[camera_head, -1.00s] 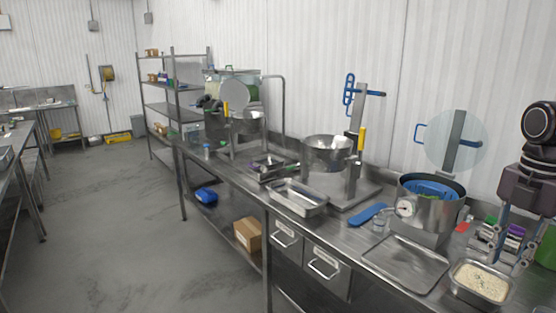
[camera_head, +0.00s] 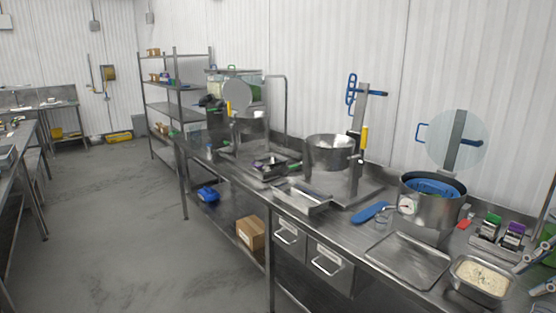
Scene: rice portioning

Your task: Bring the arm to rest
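My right gripper (camera_head: 528,279) is at the right edge, cut off by the frame. Its two fingertips show apart, with nothing seen between them. It is just right of a steel pan of rice (camera_head: 481,278) at the front right of the counter. Most of my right arm is outside the frame. My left gripper is not in view.
Left of the rice pan lies an empty flat steel tray (camera_head: 408,260). A rack with small coloured items (camera_head: 493,232) stands near my gripper. The floor at left is clear.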

